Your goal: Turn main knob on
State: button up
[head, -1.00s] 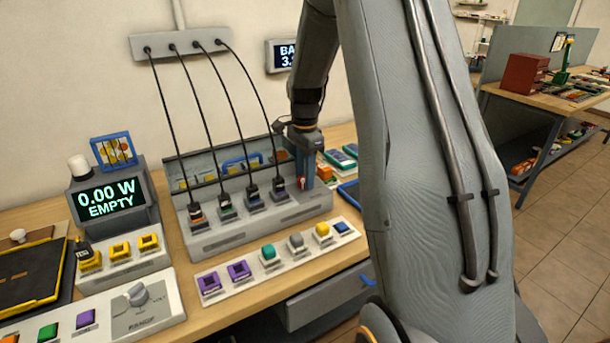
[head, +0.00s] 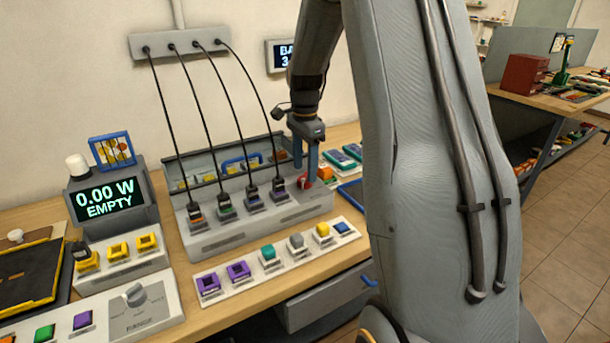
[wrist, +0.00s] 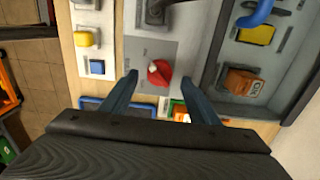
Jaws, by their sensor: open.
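The red main knob (head: 304,182) sits at the right end of the grey charging unit (head: 240,233). In the wrist view the red knob (wrist: 159,74) has a pale mark on its top and stands on a grey plate. My gripper (head: 305,174) points down over it with blue fingers apart. In the wrist view my gripper (wrist: 158,80) has one finger on each side of the knob, with visible gaps. I cannot tell how far down the fingers reach.
Several plugs with black cables stand in the unit, left of my gripper. A front strip (head: 282,258) carries coloured buttons. An open bin (head: 222,165) lies behind, and a blue tray (head: 350,191) to the right. The display (head: 106,199) reads 0.00 W EMPTY.

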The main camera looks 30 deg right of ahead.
aim_at(305, 175)
jog(key=shift+r+b, duration=0.5)
jog(key=shift+r, duration=1.9)
